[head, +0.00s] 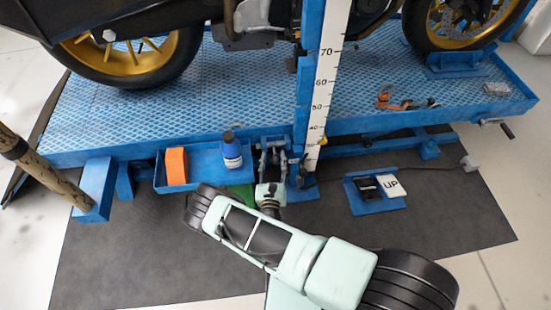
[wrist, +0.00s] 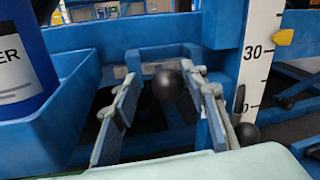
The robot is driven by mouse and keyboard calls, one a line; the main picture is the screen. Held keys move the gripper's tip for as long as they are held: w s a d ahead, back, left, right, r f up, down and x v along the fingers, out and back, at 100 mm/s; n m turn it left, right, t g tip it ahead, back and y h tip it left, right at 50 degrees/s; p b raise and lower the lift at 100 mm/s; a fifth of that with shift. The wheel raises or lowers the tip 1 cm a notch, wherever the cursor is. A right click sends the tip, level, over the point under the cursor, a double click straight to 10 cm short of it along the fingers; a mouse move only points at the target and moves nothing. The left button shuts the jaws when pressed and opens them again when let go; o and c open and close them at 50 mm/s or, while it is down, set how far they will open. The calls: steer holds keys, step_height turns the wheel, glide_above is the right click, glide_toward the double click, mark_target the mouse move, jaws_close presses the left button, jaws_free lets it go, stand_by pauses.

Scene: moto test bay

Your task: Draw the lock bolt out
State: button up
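A round black knob (wrist: 166,85), which looks like the handle of the lock bolt, shows in the wrist view in front of the blue lift frame. The bolt's shaft is hidden behind it. My gripper (wrist: 160,75) is open, with one finger left and one right of the knob. I cannot tell whether the right finger touches it; there is a clear gap on the left. In the head view my gripper (head: 272,150) is at the lift's front edge, left of the ruler post, and the knob between the fingers is hard to make out.
A white height scale (head: 323,85) with a yellow pointer stands right of my gripper. A second black ball (wrist: 247,133) sits low beside it. A blue tray (head: 205,172) with an orange box (head: 176,166) and blue bottle (head: 232,150) is close on the left. An UP pedal (head: 391,186) is right.

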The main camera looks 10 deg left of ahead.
mark_target(274, 157)
steer(key=shift+d+r, duration=0.1)
steer(key=shift+d, duration=0.05)
step_height(274, 157, up, 10)
steer(key=shift+f, duration=0.1)
stand_by(0.5)
stand_by(0.5)
